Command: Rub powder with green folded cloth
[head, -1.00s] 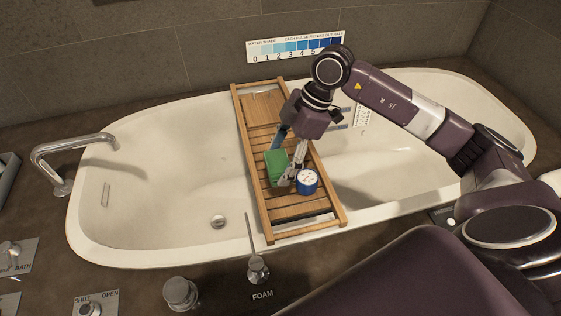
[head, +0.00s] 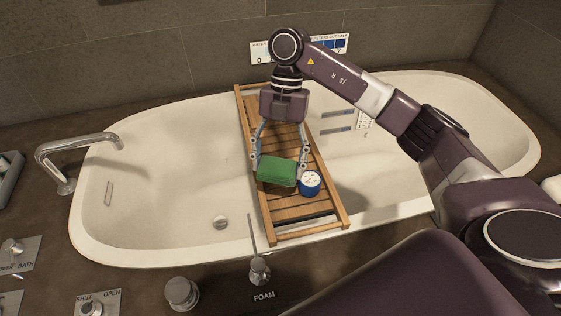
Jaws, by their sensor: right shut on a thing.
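The green folded cloth (head: 277,173) is a thick green block over the near half of the wooden bath tray (head: 285,212). My right gripper (head: 278,158) comes down from above and behind it, with one finger at each end of the cloth, shut on it. I cannot tell whether the cloth touches the slats. A small blue round tub (head: 310,184) with a speckled white top stands on the tray just right of the cloth. I cannot make out loose powder on the tray or bath. My left gripper is not in view.
The tray spans the white bathtub (head: 160,185). A chrome tap (head: 80,146) reaches over the tub's left end. A foam dispenser (head: 259,268) with a tall thin stem stands at the front rim. A purple arm of mine covers the right side.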

